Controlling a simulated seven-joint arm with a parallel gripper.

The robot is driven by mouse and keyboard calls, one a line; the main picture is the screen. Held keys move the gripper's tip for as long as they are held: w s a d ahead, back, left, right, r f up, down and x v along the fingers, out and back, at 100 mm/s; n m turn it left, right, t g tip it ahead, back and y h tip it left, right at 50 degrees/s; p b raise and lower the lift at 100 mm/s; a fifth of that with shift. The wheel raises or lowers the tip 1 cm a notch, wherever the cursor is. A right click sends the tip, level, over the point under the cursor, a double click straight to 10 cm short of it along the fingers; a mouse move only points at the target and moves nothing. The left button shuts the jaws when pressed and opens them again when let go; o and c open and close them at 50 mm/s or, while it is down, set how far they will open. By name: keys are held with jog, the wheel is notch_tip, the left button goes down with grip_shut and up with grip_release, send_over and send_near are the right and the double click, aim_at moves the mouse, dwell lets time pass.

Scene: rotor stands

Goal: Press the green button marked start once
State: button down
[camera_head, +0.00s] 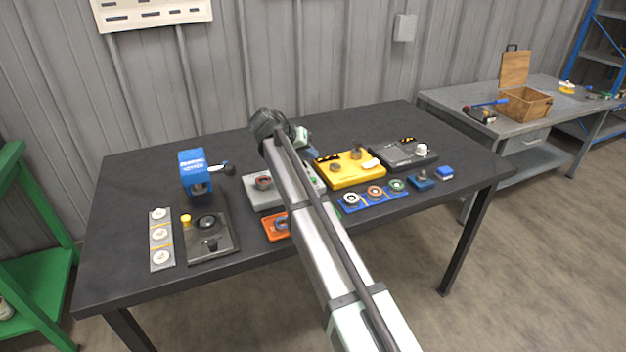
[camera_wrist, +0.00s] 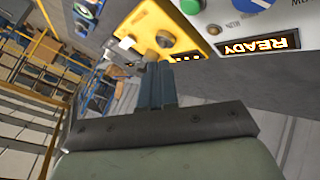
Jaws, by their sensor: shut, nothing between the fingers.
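A round green button (camera_wrist: 190,5) shows at the top edge of the wrist view, on a light grey box (camera_wrist: 222,18) with a lit READY display (camera_wrist: 257,46). Its marking cannot be read. In the head view the grey box (camera_head: 262,198) lies partly behind my arm, with a bit of green (camera_head: 311,171) beside the arm. My gripper (camera_wrist: 156,72) is shut and empty, its blue-grey fingers together. It appears apart from the button. In the head view the gripper (camera_head: 313,154) is near the back of the boxes, partly hidden by my arm.
A yellow box (camera_head: 345,181) with a knob stands right of the grey box, and a dark grey box (camera_head: 390,160) beyond it. A blue press (camera_head: 192,164) stands left. A blue tray (camera_head: 346,209) and orange tray (camera_head: 269,233) lie in front. The table's back left is clear.

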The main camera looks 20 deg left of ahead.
jog(key=shift+f, duration=2.9)
